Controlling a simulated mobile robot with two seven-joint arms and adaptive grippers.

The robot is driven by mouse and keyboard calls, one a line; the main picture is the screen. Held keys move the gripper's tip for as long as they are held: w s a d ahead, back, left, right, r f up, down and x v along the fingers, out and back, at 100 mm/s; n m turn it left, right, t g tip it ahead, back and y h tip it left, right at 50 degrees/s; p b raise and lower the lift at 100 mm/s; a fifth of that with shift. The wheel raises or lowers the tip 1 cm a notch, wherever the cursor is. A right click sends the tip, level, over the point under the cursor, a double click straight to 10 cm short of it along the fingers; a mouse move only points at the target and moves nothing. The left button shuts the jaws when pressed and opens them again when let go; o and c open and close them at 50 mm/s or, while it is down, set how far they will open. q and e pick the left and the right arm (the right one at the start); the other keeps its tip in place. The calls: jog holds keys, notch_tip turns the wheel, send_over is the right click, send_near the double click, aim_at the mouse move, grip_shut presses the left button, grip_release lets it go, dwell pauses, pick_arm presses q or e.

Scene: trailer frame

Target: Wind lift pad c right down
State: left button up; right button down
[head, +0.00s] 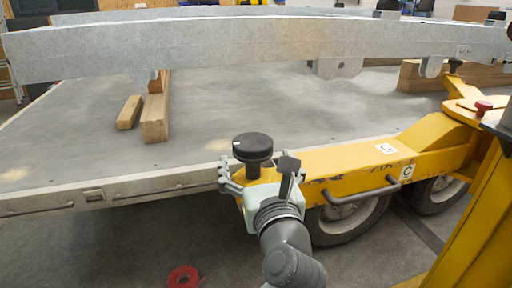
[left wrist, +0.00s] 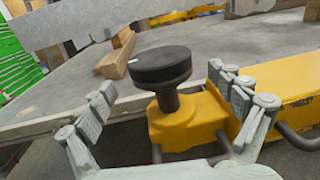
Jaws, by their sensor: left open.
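Lift pad c is a round black pad (head: 253,147) on a short dark post at the end of a yellow arm (head: 345,157) marked "C". It also shows in the left wrist view (left wrist: 160,67), standing above the yellow arm end with a length of post visible. My left gripper (head: 257,178) is open, its fingers on either side of the post below the pad. In the left wrist view the fingers (left wrist: 165,100) stand apart from the post on both sides. My right gripper is not in view.
A grey trailer deck (head: 250,110) lies behind, with wooden blocks (head: 155,117) and a long grey beam (head: 250,44) above it. A yellow post (head: 470,220) stands at the right. Wheels (head: 347,218) sit under the yellow arm. A red ring (head: 184,277) lies on the floor.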

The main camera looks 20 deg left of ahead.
pick_arm(q)
jog(key=x, duration=0.4)
jog(key=shift+w+a, duration=0.2)
jog(key=shift+w, duration=0.2)
jog(key=c, duration=0.5)
jog(key=shift+c, duration=1.3)
jog(key=c, duration=0.4)
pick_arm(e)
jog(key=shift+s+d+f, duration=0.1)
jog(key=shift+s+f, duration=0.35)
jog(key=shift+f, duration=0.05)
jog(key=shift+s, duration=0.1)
